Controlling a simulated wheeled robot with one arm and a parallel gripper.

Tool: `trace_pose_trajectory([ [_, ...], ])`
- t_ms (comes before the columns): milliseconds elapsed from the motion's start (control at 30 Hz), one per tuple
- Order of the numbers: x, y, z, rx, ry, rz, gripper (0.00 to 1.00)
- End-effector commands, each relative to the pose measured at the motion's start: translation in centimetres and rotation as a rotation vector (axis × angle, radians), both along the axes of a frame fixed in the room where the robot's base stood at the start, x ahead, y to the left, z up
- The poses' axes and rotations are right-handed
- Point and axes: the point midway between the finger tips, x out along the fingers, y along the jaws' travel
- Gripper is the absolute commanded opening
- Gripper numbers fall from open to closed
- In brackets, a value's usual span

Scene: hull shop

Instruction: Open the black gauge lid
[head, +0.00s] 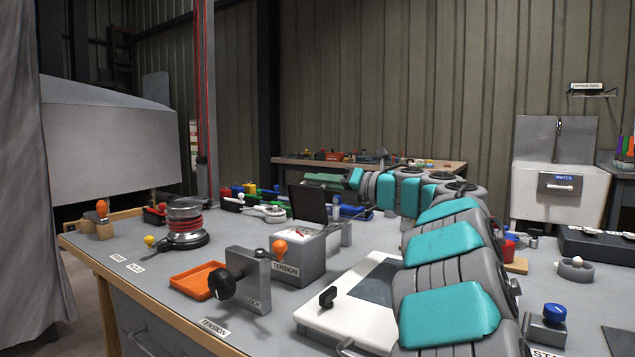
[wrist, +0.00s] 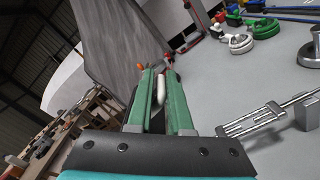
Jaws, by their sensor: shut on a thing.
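The black gauge lid (head: 308,203) stands raised, nearly upright, at the back of the grey gauge box (head: 300,262), whose pale dial face shows in front of it. My gripper (head: 308,180) has green fingers and is at the lid's top edge, coming in from the right. In the wrist view the fingers (wrist: 160,75) are close together, with a small pale rounded piece (wrist: 161,90) between them. The exact hold on the lid is hidden in the head view.
A red-ringed round device (head: 185,222) is to the left. A white panel (head: 350,310) lies below my arm.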

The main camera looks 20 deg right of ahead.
Motion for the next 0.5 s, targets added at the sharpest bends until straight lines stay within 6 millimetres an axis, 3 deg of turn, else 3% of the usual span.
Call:
trace_pose_trajectory([
  [33,0.21,-0.25,-1.31,-0.004,0.021,-0.002,0.0],
  [67,0.22,-0.26,-1.31,-0.004,0.021,-0.002,0.2],
  [267,0.18,-0.2,-1.16,-0.005,0.018,-0.002,0.43],
  [500,0.14,-0.13,-0.88,-0.005,0.015,-0.001,0.43],
])
